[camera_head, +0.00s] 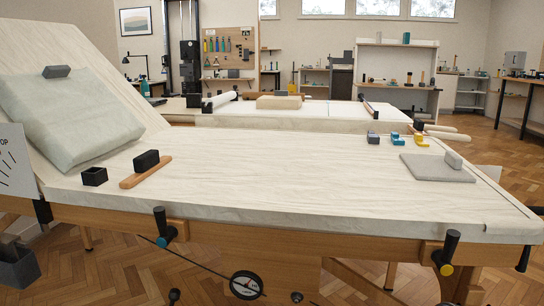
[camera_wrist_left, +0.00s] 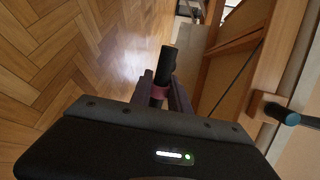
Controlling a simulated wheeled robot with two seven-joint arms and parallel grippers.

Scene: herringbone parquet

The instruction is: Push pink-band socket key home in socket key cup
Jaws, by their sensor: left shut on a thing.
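The pink-band socket key (camera_wrist_left: 165,62) shows in the left wrist view as a dark rod with a dull pink band near my fingers. My left gripper (camera_wrist_left: 163,92) is shut on it, around the band. The rod's dark end sticks out beyond the fingertips, over floor and beside the wooden table frame. Neither my left gripper nor this key shows in the head view. I cannot pick out the socket key cup for certain in either view. My right gripper is not in view.
A blue-band key (camera_head: 162,226) and a yellow-band key (camera_head: 446,252) stand at the padded table's (camera_head: 290,165) front edge. The blue-band one also shows in the left wrist view (camera_wrist_left: 283,115). The table's middle is clear.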

